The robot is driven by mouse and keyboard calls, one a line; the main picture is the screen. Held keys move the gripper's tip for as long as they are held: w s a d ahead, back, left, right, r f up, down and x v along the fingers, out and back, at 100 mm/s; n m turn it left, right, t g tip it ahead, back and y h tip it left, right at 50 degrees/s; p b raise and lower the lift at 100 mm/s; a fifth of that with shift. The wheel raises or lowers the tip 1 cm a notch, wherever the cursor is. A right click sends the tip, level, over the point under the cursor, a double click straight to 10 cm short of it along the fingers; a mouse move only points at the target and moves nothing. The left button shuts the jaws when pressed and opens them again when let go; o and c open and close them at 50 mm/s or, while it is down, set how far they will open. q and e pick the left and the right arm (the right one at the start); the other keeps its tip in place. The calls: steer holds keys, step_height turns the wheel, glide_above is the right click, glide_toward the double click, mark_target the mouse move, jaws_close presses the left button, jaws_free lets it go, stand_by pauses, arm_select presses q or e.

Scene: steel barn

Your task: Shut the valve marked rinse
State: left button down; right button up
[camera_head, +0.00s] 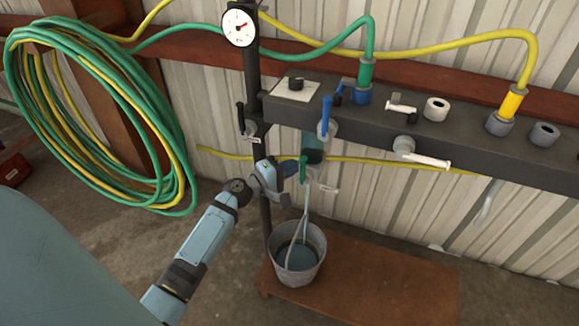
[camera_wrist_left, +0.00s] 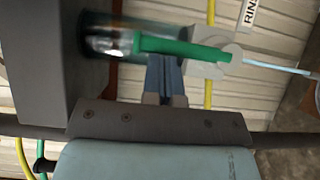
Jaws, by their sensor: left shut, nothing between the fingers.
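The green lever (camera_head: 303,168) sits on a small tap under the dark manifold's left part. In the left wrist view the lever (camera_wrist_left: 185,48) lies lengthwise along the pipe. A white tag (camera_wrist_left: 249,14) beside it reads "RIN", the rest cut off; the tag also hangs by the tap in the head view (camera_head: 328,188). A pale stream (camera_head: 306,212) runs from the tap down into a grey bucket (camera_head: 298,269). My left gripper (camera_head: 286,169) is shut and empty, its fingertips (camera_wrist_left: 165,62) right beside the lever; whether they touch it I cannot tell.
Above, the manifold (camera_head: 465,150) carries a blue lever (camera_head: 326,116), white levers, and green and yellow hoses. A post with a gauge (camera_head: 240,27) stands at left. Coiled hoses (camera_head: 120,125) hang left of it. The bucket stands on a low wooden bench (camera_head: 400,290).

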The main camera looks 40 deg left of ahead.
arm_select(q)
steer(key=shift+d+r+m+p, duration=0.15)
steer(key=shift+d+m+p, duration=0.2)
steer(key=shift+p, duration=0.35)
arm_select(e)
steer(key=shift+d+r, duration=0.15)
